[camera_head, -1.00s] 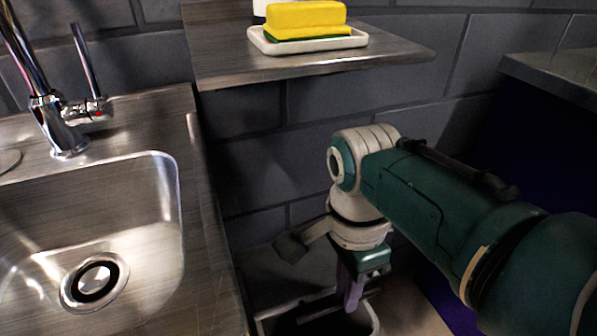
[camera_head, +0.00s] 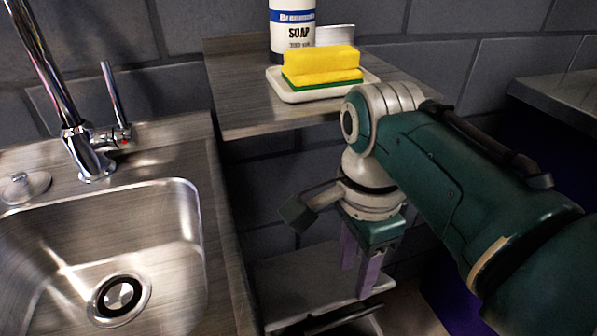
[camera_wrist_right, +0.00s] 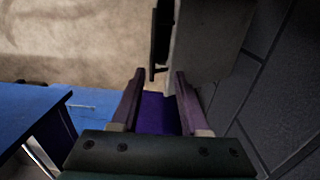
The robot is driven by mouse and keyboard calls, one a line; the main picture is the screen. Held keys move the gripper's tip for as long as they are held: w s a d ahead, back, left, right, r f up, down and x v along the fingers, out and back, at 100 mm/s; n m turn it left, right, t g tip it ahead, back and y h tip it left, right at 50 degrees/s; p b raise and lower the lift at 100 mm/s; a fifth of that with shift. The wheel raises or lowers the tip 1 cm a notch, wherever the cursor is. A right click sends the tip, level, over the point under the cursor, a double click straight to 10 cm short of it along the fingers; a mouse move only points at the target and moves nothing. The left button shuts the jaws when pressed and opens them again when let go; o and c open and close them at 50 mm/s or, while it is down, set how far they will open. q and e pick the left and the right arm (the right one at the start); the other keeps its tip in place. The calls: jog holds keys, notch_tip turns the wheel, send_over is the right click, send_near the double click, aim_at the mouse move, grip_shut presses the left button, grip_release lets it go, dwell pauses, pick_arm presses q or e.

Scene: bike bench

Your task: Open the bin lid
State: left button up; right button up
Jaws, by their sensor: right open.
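The bin (camera_head: 375,322) stands low at the bottom of the head view, its rim partly cut off by the frame edge. A pale grey panel that looks like its lid (camera_head: 285,285) shows behind a dark gap; its exact tilt is hard to tell. In the right wrist view, a grey panel with a black edge (camera_wrist_right: 205,45) lies beyond the fingertips, probably the bin or lid. My right gripper (camera_head: 358,288) points down in front of the panel, open, with nothing between its purple fingers; it also shows in the wrist view (camera_wrist_right: 159,75). My left gripper is out of view.
A steel sink (camera_head: 150,225) with a tap (camera_head: 85,150) is at the left. Above the bin, a shelf (camera_head: 245,105) holds a soap bottle (camera_head: 292,30) and a yellow sponge (camera_head: 322,64) on a white tray. My right forearm passes close to the shelf. A dark tiled wall (camera_head: 440,60) stands behind.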

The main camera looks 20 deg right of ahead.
notch_tip(320, 180, up, 2)
